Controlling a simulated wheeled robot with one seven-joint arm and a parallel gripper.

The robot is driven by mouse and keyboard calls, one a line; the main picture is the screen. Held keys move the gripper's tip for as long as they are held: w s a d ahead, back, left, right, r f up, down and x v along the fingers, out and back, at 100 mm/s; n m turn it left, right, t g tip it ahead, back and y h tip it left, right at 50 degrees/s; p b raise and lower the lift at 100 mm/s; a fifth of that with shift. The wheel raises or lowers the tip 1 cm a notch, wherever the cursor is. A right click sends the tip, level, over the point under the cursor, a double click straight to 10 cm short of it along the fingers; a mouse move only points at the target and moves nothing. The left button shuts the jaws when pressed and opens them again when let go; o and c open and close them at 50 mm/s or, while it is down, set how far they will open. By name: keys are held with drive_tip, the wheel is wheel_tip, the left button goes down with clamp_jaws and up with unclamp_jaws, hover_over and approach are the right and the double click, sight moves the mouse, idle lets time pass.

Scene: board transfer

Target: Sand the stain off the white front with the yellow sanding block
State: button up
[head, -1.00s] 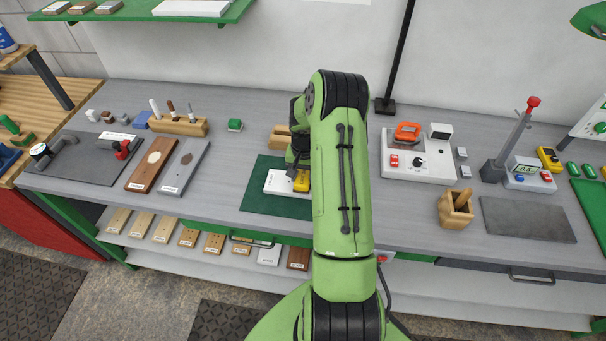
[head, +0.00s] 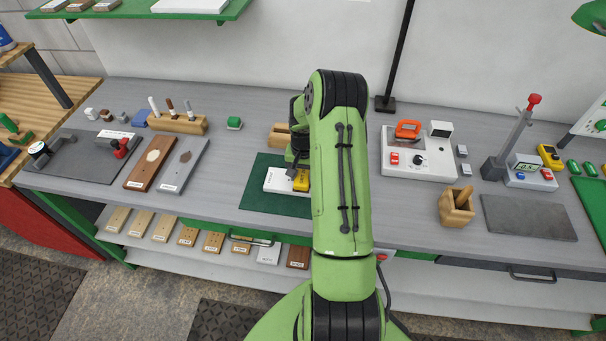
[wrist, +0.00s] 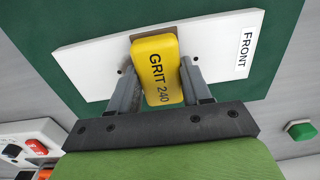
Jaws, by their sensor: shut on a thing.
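The white front (wrist: 219,45) lies flat on a green mat (wrist: 130,20), with a "FRONT" label at one end in the wrist view. My gripper (wrist: 155,75) is shut on the yellow sanding block (wrist: 157,65), marked "GRIT 240", and holds it over the middle of the white front. A brownish strip of the stain (wrist: 155,32) shows at the block's far end; the rest is hidden under the block. I cannot tell whether the block touches the surface. In the head view my arm partly hides the white front (head: 277,180) and the yellow block (head: 301,181).
A white device (head: 418,170) with an orange part stands right of my arm. A wooden box (head: 456,212) and a grey mat (head: 528,218) are farther right. A brown board (head: 150,165) and a grey board (head: 182,168) lie left.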

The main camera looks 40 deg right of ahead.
drive_tip(key=shift+s+d+f, duration=0.15)
drive_tip(key=shift+s+d, duration=0.25)
drive_tip(key=shift+s, duration=0.2)
drive_tip(key=shift+s+d+b, duration=0.45)
drive_tip(key=shift+s+d, duration=0.6)
drive_tip(key=shift+s, duration=0.3)
drive_tip(key=shift+w+a+b, duration=0.25)
drive_tip(key=shift+w+a, duration=0.5)
drive_tip(key=shift+w, duration=0.25)
drive_tip(key=shift+w+a+b, duration=0.25)
drive_tip(key=shift+w+a, duration=0.5)
drive_tip(key=shift+w, duration=0.2)
drive_tip(key=shift+r+p, duration=2.2)
drive_tip(key=shift+r, duration=1.5)
drive_tip(key=shift+f, duration=0.2)
